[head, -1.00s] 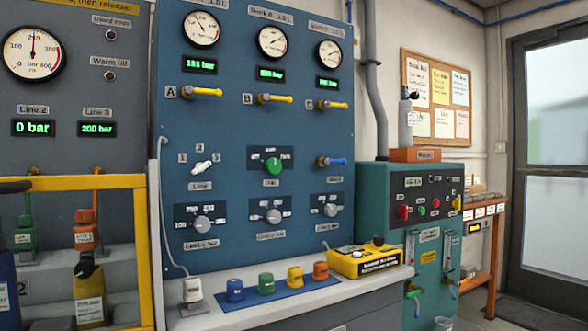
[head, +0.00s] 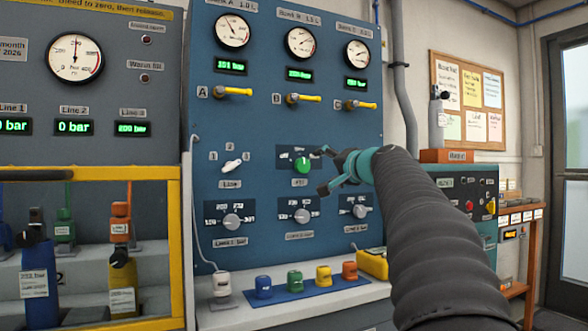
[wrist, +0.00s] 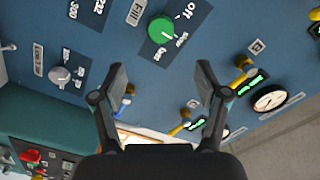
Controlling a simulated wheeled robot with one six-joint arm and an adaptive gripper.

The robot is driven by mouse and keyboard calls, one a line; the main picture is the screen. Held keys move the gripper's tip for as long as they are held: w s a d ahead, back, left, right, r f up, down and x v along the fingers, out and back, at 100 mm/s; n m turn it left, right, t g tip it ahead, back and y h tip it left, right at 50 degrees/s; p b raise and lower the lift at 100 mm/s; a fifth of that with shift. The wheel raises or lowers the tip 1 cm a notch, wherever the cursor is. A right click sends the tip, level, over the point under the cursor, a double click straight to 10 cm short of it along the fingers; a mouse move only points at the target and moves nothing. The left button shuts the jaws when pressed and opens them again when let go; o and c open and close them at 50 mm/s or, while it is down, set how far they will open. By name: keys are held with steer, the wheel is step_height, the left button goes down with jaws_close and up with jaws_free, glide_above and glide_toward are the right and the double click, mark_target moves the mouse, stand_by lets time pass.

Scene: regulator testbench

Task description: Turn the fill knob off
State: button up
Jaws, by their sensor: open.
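The fill knob is green and round, on a dark plate on the blue panel. It shows in the head view (head: 302,166) and, rotated, in the wrist view (wrist: 160,30). The plate reads off, slow and fast; the knob's pale mark appears to point at the middle label, slow. My gripper (head: 323,171) is open and empty, just right of the knob in the head view. In the wrist view its fingers (wrist: 162,73) are spread apart, with the knob beyond and above the gap between them. No contact with the knob shows.
A white line selector (head: 231,166) is left of the knob. Grey knobs (head: 302,216) sit in a row below. Yellow-handled valves (head: 302,98) are above. Several coloured caps (head: 295,281) stand on the ledge. My arm hides the panel's lower right and the blue-handled valve in the head view.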

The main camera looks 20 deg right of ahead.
mark_target(304, 166)
steer(key=w+p, duration=0.1)
steer(key=w, duration=0.3)
steer(key=w+p, duration=0.2)
steer(key=w, duration=0.2)
steer(key=w+p, duration=0.1)
steer(key=w, duration=0.3)
steer(key=shift+a+r, duration=0.15)
steer(key=shift+a, duration=0.1)
steer(key=shift+w+p, duration=0.45)
steer(key=shift+w, duration=0.35)
steer(key=c, duration=1.2)
